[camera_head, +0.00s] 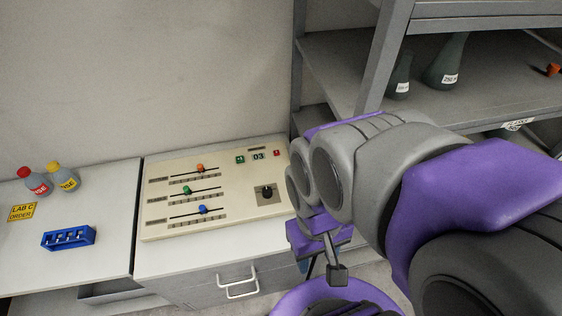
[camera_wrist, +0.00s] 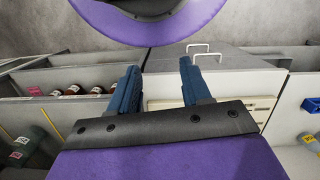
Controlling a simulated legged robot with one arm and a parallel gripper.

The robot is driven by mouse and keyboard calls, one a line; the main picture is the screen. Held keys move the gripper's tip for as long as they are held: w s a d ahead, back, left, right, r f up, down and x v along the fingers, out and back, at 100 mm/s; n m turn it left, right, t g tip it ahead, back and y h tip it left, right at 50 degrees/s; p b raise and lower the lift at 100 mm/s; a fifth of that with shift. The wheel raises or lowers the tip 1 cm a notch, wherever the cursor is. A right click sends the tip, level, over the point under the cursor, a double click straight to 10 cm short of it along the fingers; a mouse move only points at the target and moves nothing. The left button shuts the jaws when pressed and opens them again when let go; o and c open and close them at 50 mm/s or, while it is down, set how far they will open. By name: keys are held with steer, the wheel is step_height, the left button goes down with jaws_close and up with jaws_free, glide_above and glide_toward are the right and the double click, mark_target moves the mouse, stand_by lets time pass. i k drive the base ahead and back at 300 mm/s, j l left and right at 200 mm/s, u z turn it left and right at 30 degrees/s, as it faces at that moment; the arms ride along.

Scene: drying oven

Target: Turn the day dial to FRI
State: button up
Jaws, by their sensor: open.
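The control panel (camera_head: 215,222) is a cream box on the white counter in the head view. Its black day dial (camera_head: 267,192) sits at the lower right of the panel face. The dial's markings are too small to read. My gripper (camera_head: 325,262) is to the right of the panel, apart from it and pointing down. In the wrist view my gripper (camera_wrist: 158,85) shows two blue fingers spread apart with nothing between them. Part of the panel (camera_wrist: 165,104) shows behind the fingers there; the dial cannot be made out.
Sliders in orange (camera_head: 200,168), green (camera_head: 186,190) and blue (camera_head: 203,209) are on the panel. Two bottles (camera_head: 66,178) and a blue rack (camera_head: 68,238) stand left. A drawer handle (camera_head: 238,284) juts below. A shelf with flasks (camera_head: 446,62) stands right.

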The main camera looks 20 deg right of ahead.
mark_target(267, 191)
steer(key=k+l+z, duration=0.1)
steer(key=l+z, duration=0.25)
steer(key=k+l+z, duration=0.1)
steer(key=l+z, duration=0.25)
steer(key=j, duration=0.1)
